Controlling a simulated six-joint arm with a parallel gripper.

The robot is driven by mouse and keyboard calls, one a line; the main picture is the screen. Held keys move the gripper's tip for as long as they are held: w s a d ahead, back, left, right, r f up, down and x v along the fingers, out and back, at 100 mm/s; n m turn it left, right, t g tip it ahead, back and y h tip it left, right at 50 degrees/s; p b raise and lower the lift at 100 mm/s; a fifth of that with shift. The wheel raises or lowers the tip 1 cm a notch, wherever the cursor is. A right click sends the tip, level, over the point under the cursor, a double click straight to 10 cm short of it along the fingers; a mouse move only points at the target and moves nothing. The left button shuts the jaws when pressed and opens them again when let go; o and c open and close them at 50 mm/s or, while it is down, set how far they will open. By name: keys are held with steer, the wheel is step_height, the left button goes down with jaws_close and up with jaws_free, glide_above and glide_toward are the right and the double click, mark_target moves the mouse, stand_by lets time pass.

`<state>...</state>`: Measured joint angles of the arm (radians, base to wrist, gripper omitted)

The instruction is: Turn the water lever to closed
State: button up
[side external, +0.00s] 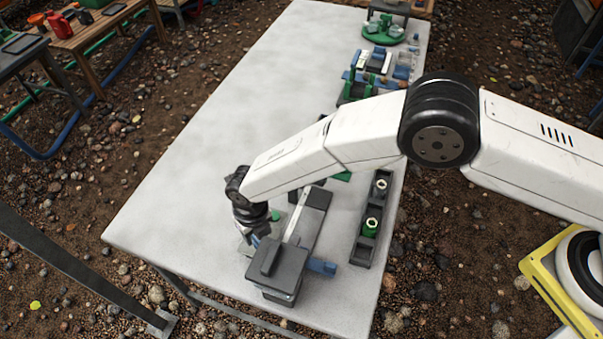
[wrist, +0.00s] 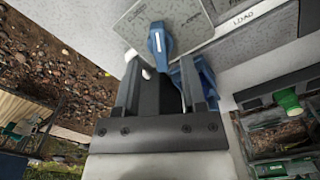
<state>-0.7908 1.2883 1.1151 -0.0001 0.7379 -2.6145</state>
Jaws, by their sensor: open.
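In the wrist view, the blue water lever (wrist: 158,42) with a white stripe stands in front of a pale label plate (wrist: 190,22). The plate seems to carry the words closed and open. I cannot tell which mark the lever points to. My gripper (wrist: 158,68) is open, its dark fingers either side of the space just short of the lever. No contact shows. A blue part (wrist: 205,82) shows behind the right finger. In the side view my gripper (side external: 256,236) is low over the near end of the table, left of a dark grey box, and hides the lever.
The dark grey box (side external: 275,262) has a blue stub (side external: 322,268) on its right. A dark tray (side external: 367,235) with green and pale fittings lies farther right. More devices (side external: 372,62) line the table's far right side. The pale table's left half (side external: 220,110) is clear.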

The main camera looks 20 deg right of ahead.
steer(key=shift+r, duration=2.15)
